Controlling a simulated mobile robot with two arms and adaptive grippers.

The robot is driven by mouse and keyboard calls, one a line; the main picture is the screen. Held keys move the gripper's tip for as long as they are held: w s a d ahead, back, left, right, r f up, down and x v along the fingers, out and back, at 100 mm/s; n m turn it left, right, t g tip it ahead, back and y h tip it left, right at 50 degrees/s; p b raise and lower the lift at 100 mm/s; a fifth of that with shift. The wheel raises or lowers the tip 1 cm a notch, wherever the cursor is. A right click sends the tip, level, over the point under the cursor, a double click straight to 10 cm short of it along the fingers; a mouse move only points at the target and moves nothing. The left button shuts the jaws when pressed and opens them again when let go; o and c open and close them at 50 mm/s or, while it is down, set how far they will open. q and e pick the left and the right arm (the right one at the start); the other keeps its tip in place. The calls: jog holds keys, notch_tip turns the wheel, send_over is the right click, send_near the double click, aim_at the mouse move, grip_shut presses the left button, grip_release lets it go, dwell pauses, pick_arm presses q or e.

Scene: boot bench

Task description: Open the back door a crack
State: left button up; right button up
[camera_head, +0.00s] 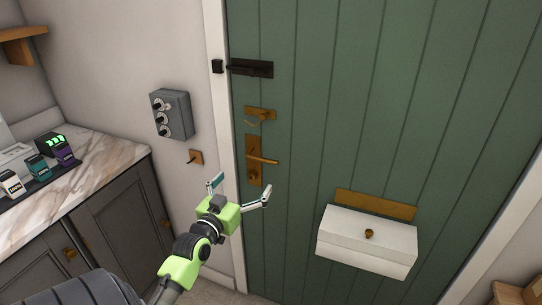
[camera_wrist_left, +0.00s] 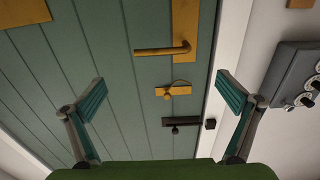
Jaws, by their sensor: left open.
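The green plank back door (camera_head: 340,120) looks shut in its white frame. A brass lever handle (camera_head: 262,160) on a brass plate sits near its left edge; it also shows in the left wrist view (camera_wrist_left: 165,50). Above it is a brass latch plate with a small chain or hook (camera_head: 260,114), and higher a dark bolt (camera_head: 250,68) reaching towards a dark keeper (camera_head: 217,66) on the frame. My left gripper (camera_head: 242,184) is open and empty, just below the lever handle, with fingers spread. Its fingertips show in the left wrist view (camera_wrist_left: 160,92). My right gripper is not in view.
A white letter box (camera_head: 367,240) projects from the door at lower right. A grey switch box (camera_head: 172,115) and a small brass wall plate (camera_head: 196,157) are left of the frame. A marble-topped counter (camera_head: 100,158) with small boxes stands at left.

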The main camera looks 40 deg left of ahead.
pick_arm(q)
jog(key=p, duration=0.1)
send_near(261, 161)
jog(key=w, duration=0.3)
jog(key=x, duration=0.7)
jog(key=shift+s+a+p, duration=0.1)
jog(key=shift+a+p, duration=0.2)
jog(key=shift+p, duration=0.05)
jog(key=shift+w, duration=0.35)
jog(key=shift+w+a, duration=0.2)
jog(key=shift+w, duration=0.05)
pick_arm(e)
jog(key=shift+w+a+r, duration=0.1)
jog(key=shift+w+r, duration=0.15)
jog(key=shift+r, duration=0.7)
pick_arm(q)
jog(key=shift+c, duration=0.4)
jog(key=shift+s, duration=0.1)
jog(key=c, duration=1.3)
jog(key=shift+f, duration=0.1)
jog(key=shift+c, duration=0.2)
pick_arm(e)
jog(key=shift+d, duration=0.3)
